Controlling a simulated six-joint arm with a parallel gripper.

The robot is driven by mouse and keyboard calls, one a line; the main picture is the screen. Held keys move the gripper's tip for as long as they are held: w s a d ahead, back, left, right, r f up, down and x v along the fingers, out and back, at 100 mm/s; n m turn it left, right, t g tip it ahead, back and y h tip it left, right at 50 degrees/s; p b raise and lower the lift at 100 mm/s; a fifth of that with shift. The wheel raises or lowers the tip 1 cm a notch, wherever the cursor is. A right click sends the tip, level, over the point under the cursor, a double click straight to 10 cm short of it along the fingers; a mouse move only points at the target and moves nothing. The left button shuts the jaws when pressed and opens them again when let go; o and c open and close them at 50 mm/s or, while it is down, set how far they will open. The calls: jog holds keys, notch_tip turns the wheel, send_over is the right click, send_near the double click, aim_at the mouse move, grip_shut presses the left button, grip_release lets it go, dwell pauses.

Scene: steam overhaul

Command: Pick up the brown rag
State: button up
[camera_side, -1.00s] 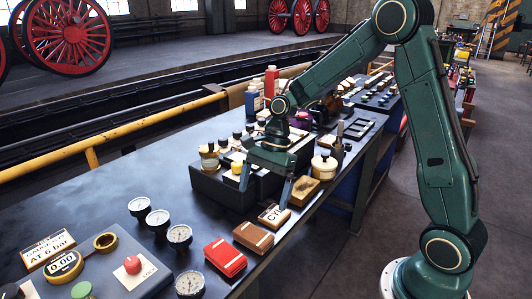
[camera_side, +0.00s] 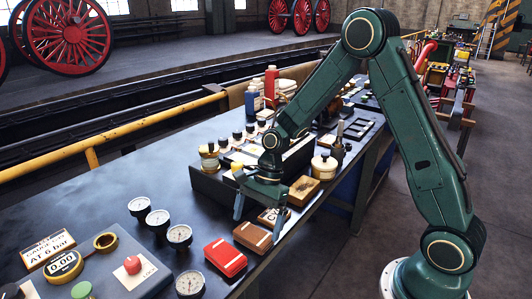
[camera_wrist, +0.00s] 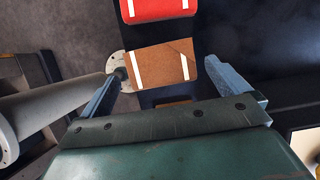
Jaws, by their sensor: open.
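The brown rag (camera_side: 252,236) is a flat folded piece with pale stripes, lying near the table's front edge. In the wrist view the brown rag (camera_wrist: 165,63) lies between and ahead of my two fingertips. My gripper (camera_side: 258,226) is open and empty, pointing down just behind the rag and above the table. In the wrist view my gripper (camera_wrist: 165,76) has its fingers spread to either side of the rag. Whether they touch it is hard to tell.
A red rag (camera_side: 225,257) lies just to the left of the brown one. A lettered block (camera_side: 272,217) lies close behind, partly hidden by my gripper. Round gauges (camera_side: 180,236) stand to the left. A dark box (camera_side: 207,184) and a wooden brush (camera_side: 303,190) stand behind.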

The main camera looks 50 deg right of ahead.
aim_at(254, 232)
jog(key=shift+x, duration=1.3)
jog(key=c, duration=0.9)
jog(key=shift+r, duration=0.1)
notch_tip(254, 232, up, 20)
jog(key=shift+w, duration=0.1)
